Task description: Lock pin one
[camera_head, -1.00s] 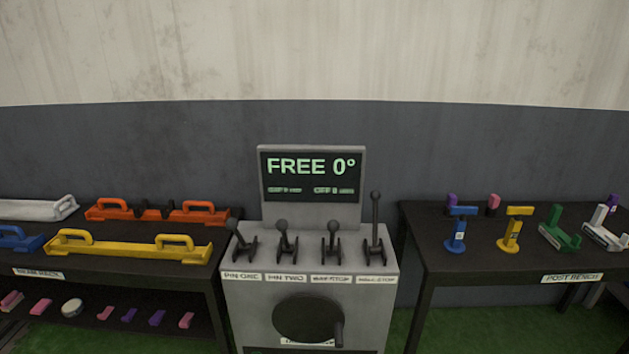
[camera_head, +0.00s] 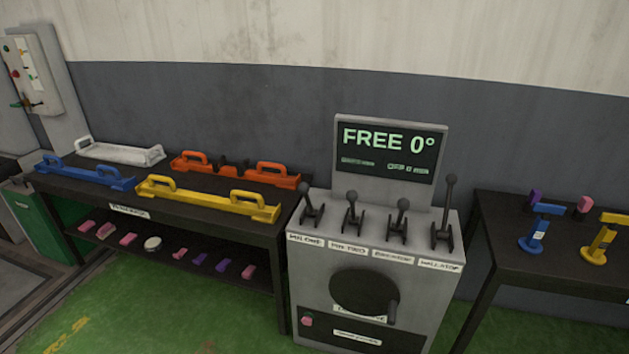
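The pin one lever (camera_head: 308,209) is the leftmost of several dark levers on top of a grey control console (camera_head: 310,274). It has a round knob and leans up and to the left. A label reading roughly "PIN ONE" (camera_head: 305,239) sits below it. The pin two lever (camera_head: 352,215) stands just to its right. The console screen (camera_head: 388,153) reads "FREE 0°". My gripper is not in view.
A dark rack (camera_head: 270,228) with orange, yellow, blue and white beams stands left of the console, small blocks on its lower shelf. A dark bench (camera_head: 510,262) with coloured posts stands right. Green floor (camera_head: 140,320) is clear in front of the rack.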

